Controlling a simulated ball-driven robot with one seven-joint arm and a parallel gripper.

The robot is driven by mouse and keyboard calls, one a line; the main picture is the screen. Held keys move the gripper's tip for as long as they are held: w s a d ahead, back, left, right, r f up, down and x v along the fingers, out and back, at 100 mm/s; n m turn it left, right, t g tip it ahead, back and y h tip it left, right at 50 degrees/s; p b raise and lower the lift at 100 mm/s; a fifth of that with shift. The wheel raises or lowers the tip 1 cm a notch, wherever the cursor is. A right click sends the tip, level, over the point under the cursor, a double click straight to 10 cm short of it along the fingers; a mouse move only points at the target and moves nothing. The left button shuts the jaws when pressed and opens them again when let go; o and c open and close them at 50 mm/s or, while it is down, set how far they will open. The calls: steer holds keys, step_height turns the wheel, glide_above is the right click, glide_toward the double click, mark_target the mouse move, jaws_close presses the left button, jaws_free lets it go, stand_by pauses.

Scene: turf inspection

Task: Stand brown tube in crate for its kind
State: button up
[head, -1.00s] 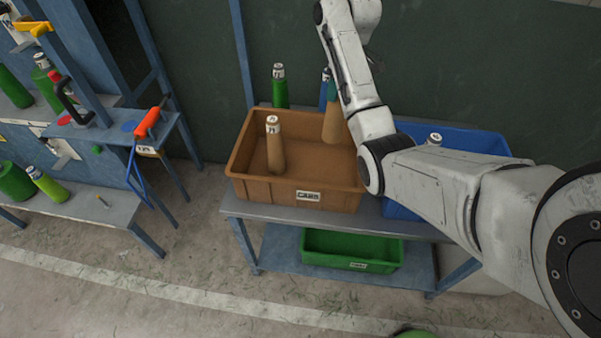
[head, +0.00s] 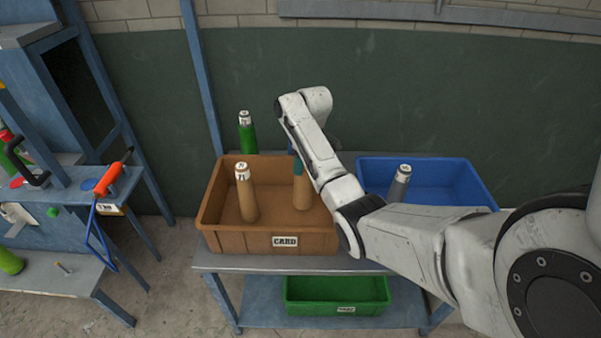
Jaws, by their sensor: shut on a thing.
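The brown tube (head: 301,192) is upright inside the brown crate (head: 225,241), which bears a CARD label and stands on the bench. My gripper (head: 298,168) is shut on the tube's upper end; only a teal part of it shows, and my arm hides the rest. The tube's lower end is down within the crate walls; I cannot tell whether it touches the floor. A second brown tube (head: 248,199) with a white cap stands, slightly tilted, to its left in the same crate, apart from it.
A blue crate (head: 440,171) with a grey tube (head: 400,183) is at right, partly behind my arm. A green tube (head: 247,135) stands behind the brown crate. A green crate (head: 336,297) is on the lower shelf.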

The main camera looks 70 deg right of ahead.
steer(key=shift+f, duration=1.9)
steer(key=o, duration=1.3)
steer(key=r, duration=0.4)
steer(key=s+r, duration=0.1)
steer(key=r, duration=0.7)
steer(key=shift+s+r, duration=0.1)
steer(key=shift+s, duration=0.3)
